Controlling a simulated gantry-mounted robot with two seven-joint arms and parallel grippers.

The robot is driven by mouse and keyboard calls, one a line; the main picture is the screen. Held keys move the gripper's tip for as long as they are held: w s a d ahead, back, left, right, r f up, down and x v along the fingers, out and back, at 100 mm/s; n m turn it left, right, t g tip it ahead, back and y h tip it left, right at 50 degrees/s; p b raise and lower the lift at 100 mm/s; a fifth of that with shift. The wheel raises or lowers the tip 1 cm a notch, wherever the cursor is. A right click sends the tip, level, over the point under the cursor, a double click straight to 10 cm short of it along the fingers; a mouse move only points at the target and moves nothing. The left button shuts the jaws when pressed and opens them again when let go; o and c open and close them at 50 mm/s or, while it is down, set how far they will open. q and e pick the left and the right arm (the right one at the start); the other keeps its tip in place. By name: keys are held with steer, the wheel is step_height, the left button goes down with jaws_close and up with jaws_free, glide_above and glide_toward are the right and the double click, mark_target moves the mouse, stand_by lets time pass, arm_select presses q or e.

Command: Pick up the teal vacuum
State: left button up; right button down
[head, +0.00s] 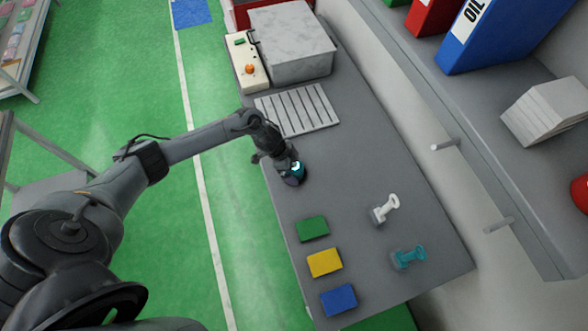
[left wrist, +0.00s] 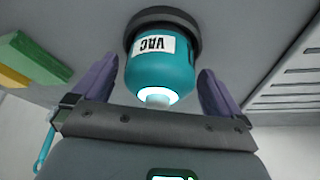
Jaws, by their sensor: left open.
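The teal vacuum (left wrist: 160,75) is a rounded teal cylinder with a white "VAC" label, on a dark round base (left wrist: 165,20). In the head view only a small teal part of it (head: 298,167) shows, at the left edge of the grey table. My left gripper (head: 291,174) is right at it and hides most of it. In the left wrist view the two purple fingers stand open on either side of the vacuum, with visible gaps. My right gripper is not in view.
Green (head: 312,228), yellow (head: 324,262) and blue (head: 339,300) blocks lie along the table's near left edge. A white handled piece (head: 386,208) and a teal one (head: 408,257) stand to the right. A slatted panel (head: 297,110) and grey box (head: 290,42) are behind.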

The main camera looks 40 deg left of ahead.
mark_target(298, 167)
arm_select(q)
steer(key=shift+w+d+f, duration=0.1)
steer(key=shift+d+f, duration=0.05)
steer(key=shift+f, duration=0.3)
steer(key=c, duration=1.2)
steer(key=shift+r, duration=0.15)
steer(key=shift+r, duration=0.45)
steer(key=r, duration=0.3)
steer(key=shift+d+r, duration=0.3)
steer(key=shift+d, duration=0.1)
steer(key=s+d+r, duration=0.3)
steer(key=d+r, duration=0.3)
steer(key=d, duration=0.4)
steer(key=shift+d+r, duration=0.15)
steer(key=shift+d, duration=0.05)
steer(key=shift+s, duration=0.1)
